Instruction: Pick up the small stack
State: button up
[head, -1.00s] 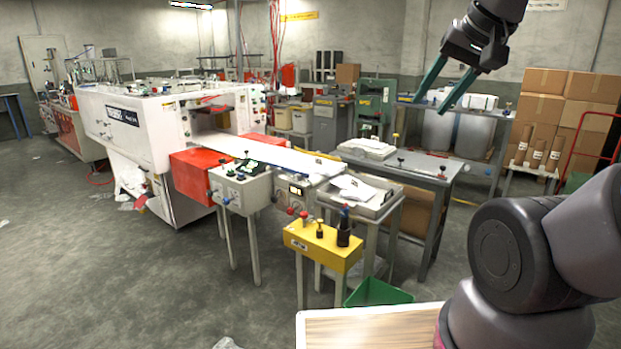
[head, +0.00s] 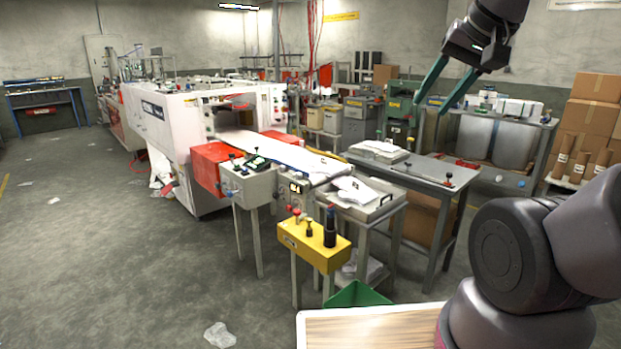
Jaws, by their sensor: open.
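My gripper (head: 444,95) is raised at the upper right in the head view, its two green fingers spread apart with nothing between them. White stacks show in two places. One flat stack (head: 379,151) lies on the grey metal table (head: 428,172). Another loose white pile (head: 356,190) lies in a tray (head: 378,209) at the end of the machine's belt. I cannot tell which of them is the small stack. My gripper appears above and well apart from both.
The large white machine (head: 183,120) stands at left centre. A yellow control box (head: 313,243) on legs and a green bin (head: 357,295) stand in front of the tray. Cardboard boxes (head: 590,113) are stacked at the right. The grey floor at the left is mostly open, with scraps.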

aim_at(354, 190)
jog(key=i+l+u, duration=0.1)
jog(key=l, duration=0.3)
jog(key=i+l+u, duration=0.1)
jog(key=i+l, duration=0.2)
jog(key=l, duration=0.15)
jog(key=i+l+u, duration=0.1)
jog(key=l, duration=0.35)
jog(key=i+l+u, duration=0.1)
jog(key=i+l, duration=0.15)
jog(key=l, duration=0.2)
jog(key=i+l+u, duration=0.1)
jog(key=l, duration=0.35)
jog(key=i+l+u, duration=0.1)
jog(key=l, duration=0.4)
jog(key=i+l+u, duration=0.1)
jog(key=i+l, duration=0.15)
jog(key=l, duration=0.25)
jog(key=i+l+u, duration=0.1)
jog(key=l, duration=0.4)
jog(key=i+l, duration=0.2)
jog(key=l, duration=0.15)
jog(key=i+l, duration=0.2)
jog(key=l, duration=0.1)
